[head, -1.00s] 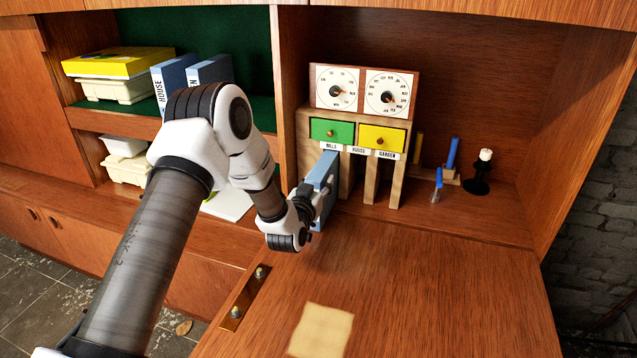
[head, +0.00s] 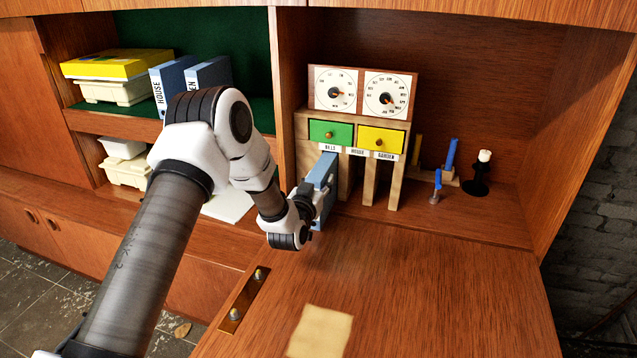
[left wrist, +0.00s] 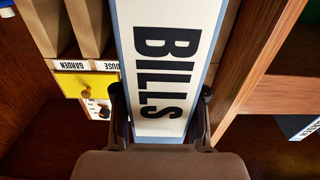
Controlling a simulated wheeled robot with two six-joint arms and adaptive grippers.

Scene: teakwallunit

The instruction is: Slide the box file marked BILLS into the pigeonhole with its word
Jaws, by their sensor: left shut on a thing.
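The blue box file marked BILLS (head: 323,174) stands upright at the front of the BILLS pigeonhole, the leftmost under the wooden drawer unit (head: 303,140). Its white label with BILLS fills the middle of the left wrist view (left wrist: 165,65). My left gripper (head: 314,202) is shut on the box file, with one finger on each side of it in the left wrist view (left wrist: 160,112). How deep the file sits in the opening is hidden by the gripper and the file itself. My right gripper is not in view.
HOUSE (head: 170,82) and a second blue box file (head: 210,75) stand on the green-backed shelf at left. A wooden divider (head: 288,90) is close left of the pigeonholes. A candle holder (head: 478,175) and blue pegs (head: 450,155) stand at right. The fold-down desk (head: 420,290) is mostly clear.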

